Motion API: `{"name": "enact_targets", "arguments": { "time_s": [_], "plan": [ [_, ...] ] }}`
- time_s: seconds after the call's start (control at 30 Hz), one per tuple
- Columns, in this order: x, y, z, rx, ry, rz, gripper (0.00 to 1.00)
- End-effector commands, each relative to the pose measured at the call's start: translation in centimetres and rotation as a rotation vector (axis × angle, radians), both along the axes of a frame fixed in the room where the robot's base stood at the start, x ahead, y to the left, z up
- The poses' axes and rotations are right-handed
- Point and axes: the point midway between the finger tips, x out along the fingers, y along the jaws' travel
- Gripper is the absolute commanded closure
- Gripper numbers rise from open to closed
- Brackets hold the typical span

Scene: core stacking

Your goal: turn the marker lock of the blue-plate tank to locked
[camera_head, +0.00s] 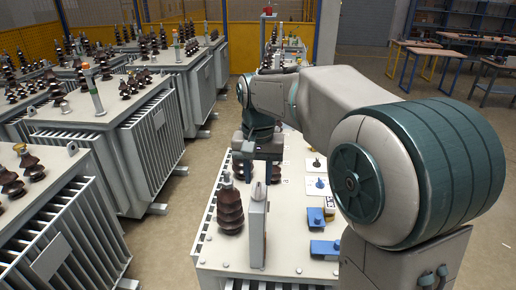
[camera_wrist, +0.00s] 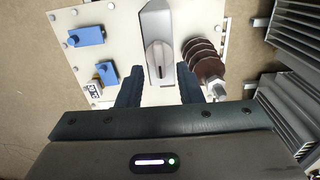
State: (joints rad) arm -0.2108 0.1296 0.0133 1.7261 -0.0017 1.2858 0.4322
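The tank (camera_head: 290,205) under my arm has a pale top with blue blocks on it. A tall grey housing (camera_head: 257,235) stands on the top, with a rounded silver knob (camera_head: 259,190) at its upper end. In the wrist view the housing (camera_wrist: 158,22) lies ahead, and the knob (camera_wrist: 158,58) with a dark slot sits between the lines of my two fingers. My gripper (camera_wrist: 160,88) is open, its dark fingers apart with nothing gripped. In the head view my gripper (camera_head: 255,172) is just behind the knob. Whether a finger touches it, I cannot tell.
A brown ribbed insulator (camera_head: 230,210) stands close left of the housing; in the wrist view it (camera_wrist: 203,60) is close to the right finger. Blue blocks (camera_head: 325,248) and a blue knob (camera_head: 320,184) are to the right. Other finned tanks (camera_head: 105,110) stand left.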

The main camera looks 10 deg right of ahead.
Motion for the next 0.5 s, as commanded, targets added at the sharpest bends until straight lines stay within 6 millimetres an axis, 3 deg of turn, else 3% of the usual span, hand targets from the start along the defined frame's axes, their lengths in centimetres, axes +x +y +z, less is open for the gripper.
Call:
{"name": "enact_targets", "arguments": {
  "time_s": [0.3,0.5],
  "plan": [
    [0.1,0.1,7.4,0.001,-0.004,0.000,0.67],
    [0.1,0.1,10.0,0.000,-0.003,0.000,0.67]
  ]
}}
